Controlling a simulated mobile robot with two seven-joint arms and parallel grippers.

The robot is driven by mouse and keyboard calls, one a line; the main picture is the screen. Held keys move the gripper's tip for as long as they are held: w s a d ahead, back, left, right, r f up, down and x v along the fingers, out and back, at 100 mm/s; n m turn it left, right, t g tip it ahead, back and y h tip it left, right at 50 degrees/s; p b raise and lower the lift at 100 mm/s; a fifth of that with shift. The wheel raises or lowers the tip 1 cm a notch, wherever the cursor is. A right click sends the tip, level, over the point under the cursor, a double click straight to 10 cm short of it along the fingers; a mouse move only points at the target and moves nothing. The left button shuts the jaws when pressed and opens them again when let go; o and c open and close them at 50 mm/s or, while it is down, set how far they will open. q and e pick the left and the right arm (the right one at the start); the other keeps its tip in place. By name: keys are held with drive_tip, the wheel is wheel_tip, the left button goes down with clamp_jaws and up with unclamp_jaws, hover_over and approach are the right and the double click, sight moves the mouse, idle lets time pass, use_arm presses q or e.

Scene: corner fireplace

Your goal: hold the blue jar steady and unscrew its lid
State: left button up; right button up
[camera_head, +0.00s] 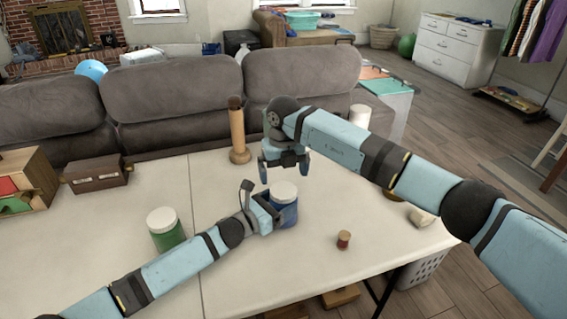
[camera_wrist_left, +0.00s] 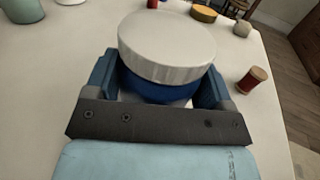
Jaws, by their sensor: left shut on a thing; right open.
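The blue jar (camera_head: 287,217) stands upright on the white table (camera_head: 330,270), with its white lid (camera_head: 283,192) on top. My left gripper (camera_head: 272,210) is shut around the jar's body from the left. In the left wrist view, its fingers lie on both sides of the blue jar (camera_wrist_left: 158,88), below the wide white lid (camera_wrist_left: 167,48). My right gripper (camera_head: 284,170) is open and points down just above and behind the lid, apart from it. The lower part of the jar is partly hidden by my left gripper.
A green jar (camera_head: 166,232) with a white lid stands to the left, near my left arm. A red spool (camera_head: 343,240) stands to the right. A wooden mill-like object (camera_head: 238,140) and a brown box (camera_head: 95,173) stand farther back. The table's front middle is clear.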

sight(284, 189)
drive_tip(key=shift+f, duration=2.5)
drive_tip(key=c, duration=0.9)
drive_tip(key=n, duration=0.2)
drive_tip(key=shift+n, duration=0.4)
drive_tip(key=shift+r, duration=0.2)
drive_tip(key=shift+r, duration=0.95)
drive_tip(key=shift+r, duration=0.1)
